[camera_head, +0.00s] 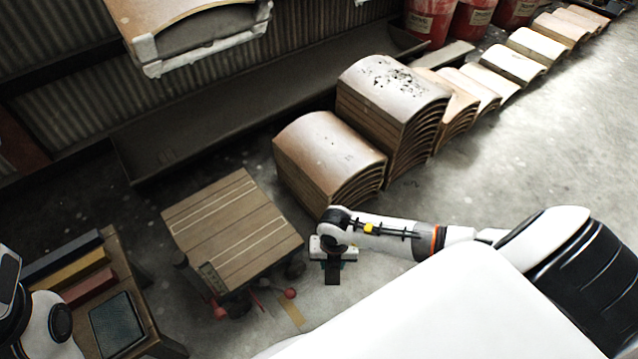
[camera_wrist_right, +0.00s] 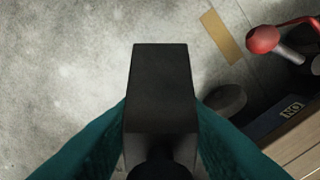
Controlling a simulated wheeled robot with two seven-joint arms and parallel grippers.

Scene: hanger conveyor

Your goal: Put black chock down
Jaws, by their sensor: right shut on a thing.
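The black chock (camera_wrist_right: 161,85) is a dark block that fills the middle of the right wrist view. My right gripper (camera_wrist_right: 161,112) is shut on it, with one teal finger on each side. In the head view the right gripper (camera_head: 333,255) hangs to the right of a wooden-topped cart (camera_head: 232,232), and the chock (camera_head: 333,274) points down below it over the concrete floor. I cannot tell its exact height or whether it touches the floor. Parts of my left arm show at the left edge, but its fingers do not.
The cart has wheels and red-knobbed levers (camera_head: 289,293). A yellow floor strip (camera_head: 290,311) lies beside it. A wooden table (camera_head: 143,317) at lower left bears coloured bars and a dark panel (camera_head: 117,324). Stacks of curved boards (camera_head: 325,150) stand behind. Bare floor lies at right.

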